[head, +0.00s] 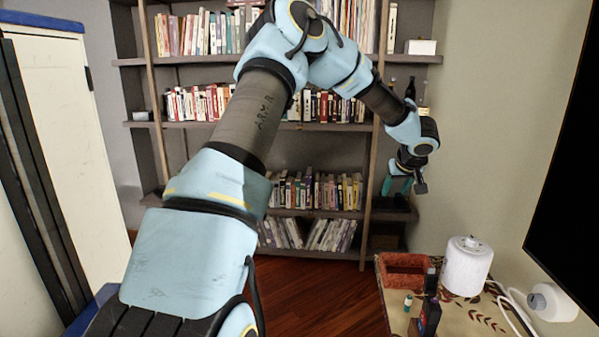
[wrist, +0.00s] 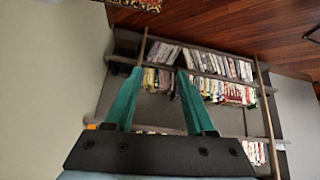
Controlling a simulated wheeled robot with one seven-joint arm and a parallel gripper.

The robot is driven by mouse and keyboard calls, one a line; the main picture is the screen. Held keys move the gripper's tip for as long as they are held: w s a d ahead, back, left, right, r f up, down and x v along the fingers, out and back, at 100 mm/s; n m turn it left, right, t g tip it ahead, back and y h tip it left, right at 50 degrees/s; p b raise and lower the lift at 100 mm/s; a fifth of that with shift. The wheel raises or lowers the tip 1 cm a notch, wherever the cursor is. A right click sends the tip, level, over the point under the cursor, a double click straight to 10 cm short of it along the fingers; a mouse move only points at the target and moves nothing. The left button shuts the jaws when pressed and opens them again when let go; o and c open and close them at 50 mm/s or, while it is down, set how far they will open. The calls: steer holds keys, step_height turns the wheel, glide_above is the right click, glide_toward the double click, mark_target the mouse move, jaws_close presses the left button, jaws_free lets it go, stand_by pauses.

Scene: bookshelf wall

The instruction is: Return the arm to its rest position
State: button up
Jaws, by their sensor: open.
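My arm stretches up from the bottom of the head view, bends at the top middle and comes down toward the right. My gripper (head: 398,185) hangs in front of the right side of the bookshelf (head: 367,150), above the small table. In the wrist view my gripper (wrist: 160,100) shows two green fingers spread well apart, with nothing between them. The bookshelf is seen beyond the fingers, tilted in that view. In the head view the fingers are small and partly hidden by the wrist.
A patterned table (head: 455,322) at the lower right bears a red tray (head: 405,284), a white cylinder (head: 466,266), a small bottle (head: 408,303) and a dark upright object (head: 430,312). A white cabinet (head: 65,120) stands at left. A dark screen (head: 565,190) is at right. Wood floor (head: 320,300) shows bare between.

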steer(key=s+a+r+m+t+h, duration=0.1)
steer(key=s+a+r+m+h, duration=0.15)
steer(key=a, duration=0.85)
steer(key=s+a+f+g+y, duration=0.1)
steer(key=s+a+f+g, duration=0.1)
steer(key=s+a, duration=0.9)
steer(key=s+a+f+n+g+y+b, duration=0.1)
steer(key=s+a+g, duration=0.3)
steer(key=s+a, duration=0.7)
steer(key=shift+s+a+f+g+y, duration=0.4)
steer(key=shift+a+f, duration=0.3)
steer(key=shift+a, duration=0.35)
